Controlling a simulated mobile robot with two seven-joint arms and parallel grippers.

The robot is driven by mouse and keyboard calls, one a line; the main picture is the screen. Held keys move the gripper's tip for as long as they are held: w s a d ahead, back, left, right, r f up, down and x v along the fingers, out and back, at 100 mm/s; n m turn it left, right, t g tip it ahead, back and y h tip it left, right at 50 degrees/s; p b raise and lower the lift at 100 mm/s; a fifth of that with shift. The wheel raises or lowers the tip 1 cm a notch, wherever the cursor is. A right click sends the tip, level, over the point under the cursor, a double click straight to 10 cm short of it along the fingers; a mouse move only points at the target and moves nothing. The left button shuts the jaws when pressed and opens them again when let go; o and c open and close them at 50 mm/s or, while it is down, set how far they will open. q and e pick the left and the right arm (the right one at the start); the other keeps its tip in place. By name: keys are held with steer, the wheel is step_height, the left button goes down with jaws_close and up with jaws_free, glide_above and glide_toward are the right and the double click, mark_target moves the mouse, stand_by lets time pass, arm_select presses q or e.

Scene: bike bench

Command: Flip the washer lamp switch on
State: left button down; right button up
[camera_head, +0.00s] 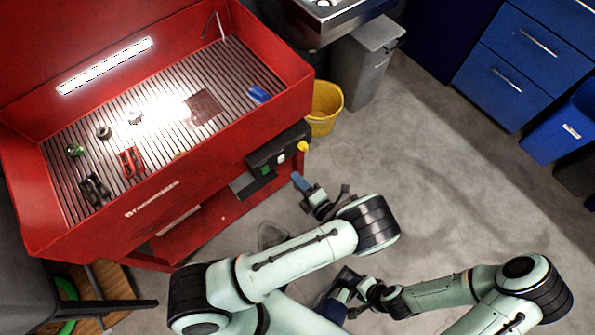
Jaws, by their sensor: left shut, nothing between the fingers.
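The red parts washer (220,165) stands at the left. A dark control box (268,160) on its front right carries a green switch (265,171), a small white part (282,159) and a yellow knob (303,146). The strip lamp (106,66) inside the washer looks bright white, with a glare on the slatted grate. My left gripper (300,182) is shut and empty, just right of and below the control box, seemingly apart from it. The exact switch position is too small to tell. My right gripper (332,304) is low at the bottom centre, partly hidden, its fingers unclear.
Small parts and red-handled pliers (130,162) lie on the grate, with a blue item (259,94) at its right. A yellow bucket (325,108) and grey bin (362,65) stand behind the washer's right end. Blue drawers (520,60) are at top right. The floor (450,190) between is clear.

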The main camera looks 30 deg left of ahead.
arm_select(q)
steer(key=f+v, duration=0.2)
steer(key=v, duration=0.7)
